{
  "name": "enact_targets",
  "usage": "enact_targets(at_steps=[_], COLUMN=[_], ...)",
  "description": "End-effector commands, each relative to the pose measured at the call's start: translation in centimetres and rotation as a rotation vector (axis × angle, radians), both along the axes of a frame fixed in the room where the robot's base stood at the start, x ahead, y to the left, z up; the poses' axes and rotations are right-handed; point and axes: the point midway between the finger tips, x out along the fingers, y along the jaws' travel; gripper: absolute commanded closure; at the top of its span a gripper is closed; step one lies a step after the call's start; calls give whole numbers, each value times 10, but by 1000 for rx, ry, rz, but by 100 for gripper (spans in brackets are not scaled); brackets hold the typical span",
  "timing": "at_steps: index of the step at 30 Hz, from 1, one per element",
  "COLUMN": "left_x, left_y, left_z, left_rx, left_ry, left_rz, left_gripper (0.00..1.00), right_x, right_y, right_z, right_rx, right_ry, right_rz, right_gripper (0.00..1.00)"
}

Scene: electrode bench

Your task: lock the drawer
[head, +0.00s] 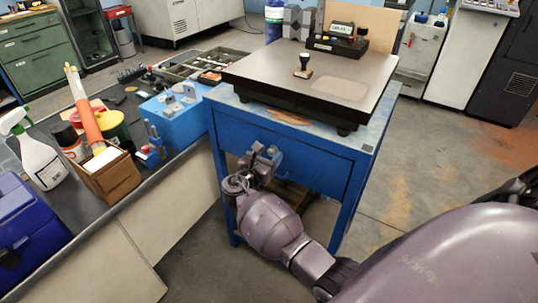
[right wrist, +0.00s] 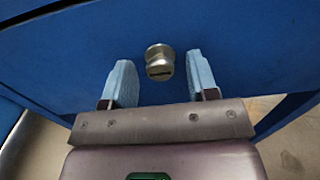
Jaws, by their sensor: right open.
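The blue drawer (head: 318,168) is in the front of the blue stand, and its front looks flush with the frame. In the right wrist view, a round metal lock (right wrist: 159,58) with a dark, roughly level slot sticks out of the blue drawer front (right wrist: 60,65). My right gripper (head: 267,156) is at the left part of the drawer front and hides the lock in the head view. In the right wrist view its two light-blue fingers (right wrist: 161,76) are open, one on each side of the lock, with a gap on both sides. My left gripper is not in view.
A dark surface plate (head: 300,75) tops the stand and carries a small instrument (head: 337,40). A grey workbench (head: 110,215) on the left holds a spray bottle (head: 38,155), a cardboard box (head: 108,175) and a blue block (head: 178,118). The floor to the right is free.

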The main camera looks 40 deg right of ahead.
Motion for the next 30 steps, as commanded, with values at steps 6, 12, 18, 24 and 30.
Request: enact_targets(at_steps=[6,12,18,24,30], left_x=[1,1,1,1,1], left_y=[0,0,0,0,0], left_z=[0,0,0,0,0], left_rx=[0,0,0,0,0], left_ry=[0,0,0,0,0], left_rz=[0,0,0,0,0], left_gripper=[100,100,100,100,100], right_x=[2,1,1,1,1], right_y=[-4,-4,-4,-4,-6], right_z=[0,0,0,0,0], right_rx=[0,0,1,1,3], right_ry=[0,0,0,0,-4], right_rz=[0,0,0,0,0], right_gripper=[46,55,86,100,100])
